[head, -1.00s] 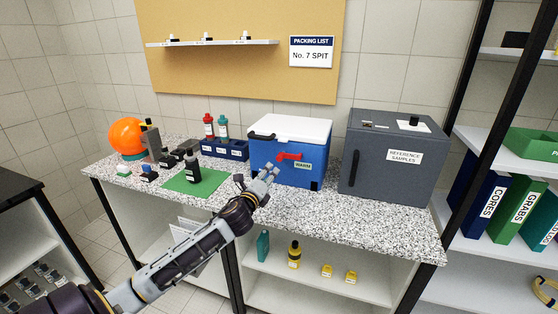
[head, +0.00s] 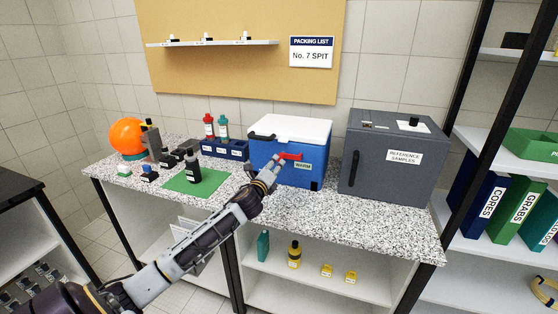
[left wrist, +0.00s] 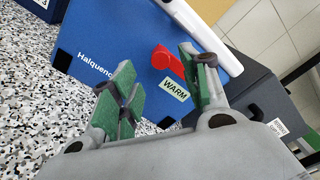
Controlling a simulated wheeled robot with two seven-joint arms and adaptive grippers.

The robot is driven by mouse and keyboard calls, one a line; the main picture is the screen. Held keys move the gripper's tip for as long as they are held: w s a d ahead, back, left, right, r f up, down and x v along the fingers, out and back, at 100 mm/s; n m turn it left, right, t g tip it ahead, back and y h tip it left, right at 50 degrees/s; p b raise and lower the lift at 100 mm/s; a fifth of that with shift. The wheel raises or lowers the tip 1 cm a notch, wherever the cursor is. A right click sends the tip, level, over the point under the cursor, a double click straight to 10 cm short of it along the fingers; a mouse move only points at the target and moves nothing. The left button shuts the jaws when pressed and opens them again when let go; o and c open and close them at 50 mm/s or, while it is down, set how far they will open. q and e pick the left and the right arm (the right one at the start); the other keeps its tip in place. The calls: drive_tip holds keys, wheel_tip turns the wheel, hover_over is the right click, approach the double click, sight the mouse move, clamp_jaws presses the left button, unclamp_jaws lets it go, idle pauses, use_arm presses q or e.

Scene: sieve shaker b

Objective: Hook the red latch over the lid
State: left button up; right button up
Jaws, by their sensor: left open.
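The blue cooler box (head: 268,150) stands on the speckled bench with its white lid (head: 293,127) lying shut on top. The red latch (head: 291,156) is on the box's front face, below the lid and apart from it, pointing sideways. In the left wrist view the latch (left wrist: 167,61) lies ahead of and between the fingers of my left gripper (left wrist: 160,86). My left gripper (head: 268,174) is open and empty, close in front of the box; contact with the latch cannot be told. My right gripper is not in view.
A WARM label (head: 303,165) sits just below the latch. A grey reference samples cabinet (head: 390,165) stands to the right. To the left are a blue bottle rack (head: 224,149), a green mat (head: 203,184) and a dark bottle (head: 192,167). The bench front right is clear.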

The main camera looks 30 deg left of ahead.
sight(279, 159)
use_arm(q)
drive_tip(key=shift+x, duration=2.5)
drive_tip(key=shift+w+a, duration=0.1)
drive_tip(key=shift+w, duration=0.7)
drive_tip(key=c, duration=0.9)
clamp_jaws()
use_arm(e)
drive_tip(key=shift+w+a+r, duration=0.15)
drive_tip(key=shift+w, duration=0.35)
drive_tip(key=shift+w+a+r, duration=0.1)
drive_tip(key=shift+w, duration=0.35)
